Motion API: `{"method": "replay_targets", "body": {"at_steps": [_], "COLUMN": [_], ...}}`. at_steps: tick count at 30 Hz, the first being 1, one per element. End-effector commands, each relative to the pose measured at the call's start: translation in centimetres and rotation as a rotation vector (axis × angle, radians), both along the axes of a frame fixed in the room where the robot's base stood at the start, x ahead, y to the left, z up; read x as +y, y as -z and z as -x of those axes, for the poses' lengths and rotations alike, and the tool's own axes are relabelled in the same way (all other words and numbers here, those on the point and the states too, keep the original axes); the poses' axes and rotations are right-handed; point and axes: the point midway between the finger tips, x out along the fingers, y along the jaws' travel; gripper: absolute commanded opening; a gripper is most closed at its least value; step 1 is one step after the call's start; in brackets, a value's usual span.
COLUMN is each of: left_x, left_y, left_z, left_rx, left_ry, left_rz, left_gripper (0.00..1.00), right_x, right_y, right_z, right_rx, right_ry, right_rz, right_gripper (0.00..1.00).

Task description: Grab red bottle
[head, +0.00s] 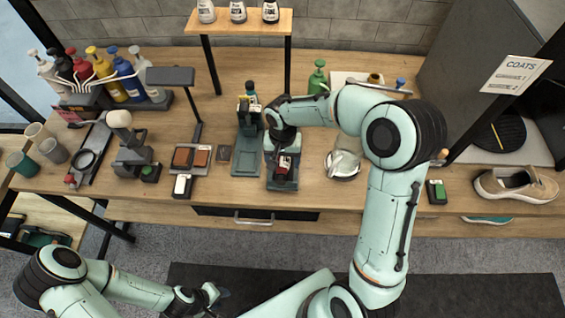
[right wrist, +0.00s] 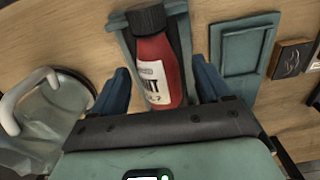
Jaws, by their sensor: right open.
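The red bottle (right wrist: 170,62) has a black cap and a white label and lies in a green holder (right wrist: 126,40) in the right wrist view. In the head view, a small part of the red bottle (head: 283,162) shows under my right gripper (head: 283,168). My right gripper also shows in the right wrist view (right wrist: 163,88); it is open, with one dark blue finger on each side of the bottle.
A green dock (head: 247,150) stands just left of the bottle's holder. A bowl with a clear jug (head: 343,163) is to the right. A rack of coloured pump bottles (head: 105,78) is at the back left. A sneaker (head: 515,186) sits at the far right.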

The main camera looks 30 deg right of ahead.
Motion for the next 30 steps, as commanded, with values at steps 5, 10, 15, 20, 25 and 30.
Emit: {"method": "replay_targets", "body": {"at_steps": [5, 10, 15, 20, 25, 30], "left_x": [0.0, 0.0, 0.0, 0.0, 0.0, 0.0], "left_y": [0.0, 0.0, 0.0, 0.0, 0.0, -0.2], "left_z": [0.0, 0.0, 0.0, 0.0, 0.0, -0.2], "left_rx": [0.0, 0.0, 0.0, 0.0, 0.0, -0.002], "left_ry": [0.0, 0.0, 0.0, 0.0, 0.0, -0.001], "left_rz": [0.0, 0.0, 0.0, 0.0, 0.0, 0.0], "left_gripper": [0.38, 0.38, 0.38, 0.38, 0.38, 0.38], "right_x": [0.0, 0.0, 0.0, 0.0, 0.0, 0.0], "right_y": [0.3, 0.3, 0.2, 0.2, -0.3, -2.3], "right_z": [0.0, 0.0, 0.0, 0.0, -0.1, -0.2], "right_rx": [-0.001, -0.001, -0.001, -0.001, -0.004, -0.008], "right_ry": [0.0, 0.001, 0.001, 0.001, 0.001, 0.002], "right_rz": [0.001, 0.001, 0.0, 0.0, 0.0, 0.001], "right_gripper": [0.77, 0.47, 0.14, 0.14, 0.14, 0.14]}}
